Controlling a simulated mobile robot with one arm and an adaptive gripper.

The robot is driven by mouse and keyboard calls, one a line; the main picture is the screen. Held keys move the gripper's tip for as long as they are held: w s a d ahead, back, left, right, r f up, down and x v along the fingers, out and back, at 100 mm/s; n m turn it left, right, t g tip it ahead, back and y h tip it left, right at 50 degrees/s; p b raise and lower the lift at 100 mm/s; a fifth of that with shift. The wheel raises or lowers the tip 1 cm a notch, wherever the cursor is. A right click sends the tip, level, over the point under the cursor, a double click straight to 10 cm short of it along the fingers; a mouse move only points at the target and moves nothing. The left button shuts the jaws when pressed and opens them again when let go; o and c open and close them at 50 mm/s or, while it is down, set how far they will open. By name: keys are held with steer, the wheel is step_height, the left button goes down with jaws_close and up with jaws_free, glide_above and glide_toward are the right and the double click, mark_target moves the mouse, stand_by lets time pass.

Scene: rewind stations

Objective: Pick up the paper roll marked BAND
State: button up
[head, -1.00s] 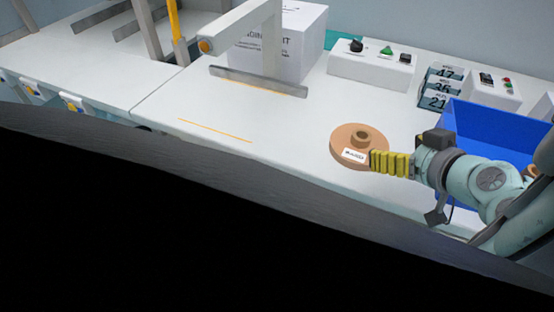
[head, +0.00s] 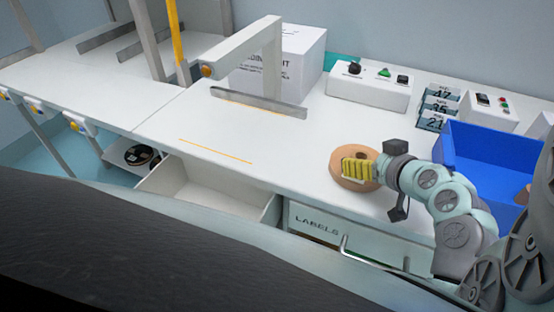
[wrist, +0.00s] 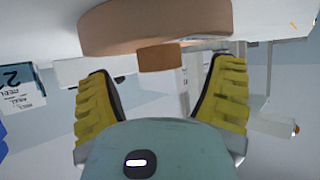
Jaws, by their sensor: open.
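The brown paper roll (head: 340,166) lies flat on the white table. In the earlier head view its label reads BAND; now my gripper covers that label. In the wrist view the roll (wrist: 155,25) shows at the top, with its narrower core (wrist: 160,58) between the line of my two yellow fingers. My gripper (head: 350,168) is over the roll in the head view. It is open, with a wide gap between the fingers in the wrist view (wrist: 165,85). I cannot tell whether a finger touches the roll.
A blue bin (head: 480,165) stands right of the roll, close to my arm. Numbered cards (head: 438,107) and a control box (head: 368,88) are behind. An open drawer (head: 205,195) and LABELS drawer (head: 325,228) are below the table edge.

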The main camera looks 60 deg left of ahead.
steer(key=shift+x, duration=1.1)
steer(key=shift+s, duration=0.1)
steer(key=shift+c, duration=0.2)
steer(key=c, duration=1.4)
